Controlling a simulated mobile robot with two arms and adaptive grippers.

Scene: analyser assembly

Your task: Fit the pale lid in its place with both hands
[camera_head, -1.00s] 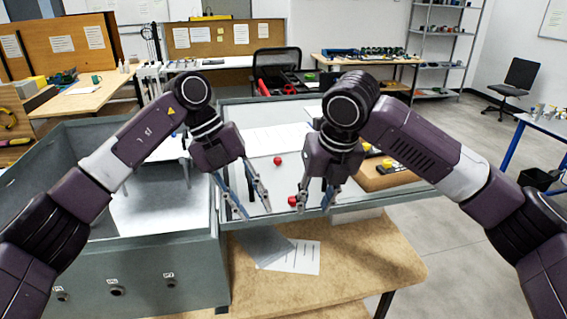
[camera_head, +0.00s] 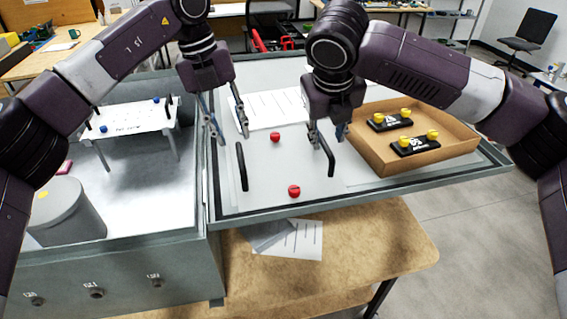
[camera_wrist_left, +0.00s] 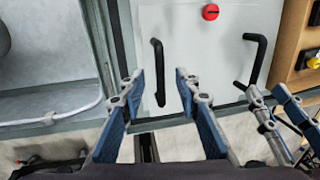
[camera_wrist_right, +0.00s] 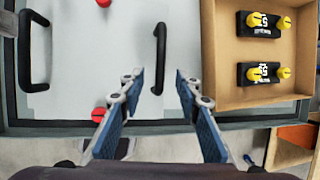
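The pale lid (camera_head: 262,185) lies flat in the shallow grey tray, with two upright black handles and two red knobs. My left gripper (camera_head: 233,138) is open above the lid's left handle (camera_head: 242,166). In the left wrist view this handle (camera_wrist_left: 158,72) shows between the fingers. My right gripper (camera_head: 327,140) is open at the lid's right handle (camera_head: 327,155). In the right wrist view that handle (camera_wrist_right: 160,60) shows between its fingers. Neither gripper visibly clamps anything. The grey casing (camera_head: 150,245) stands open on the left.
A cardboard box (camera_head: 440,158) with two black parts bearing yellow knobs stands right of the lid. Inside the casing are a white raised plate (camera_head: 130,118) and a grey cylinder (camera_head: 70,212). The tray's raised rim (camera_head: 350,199) runs along the front.

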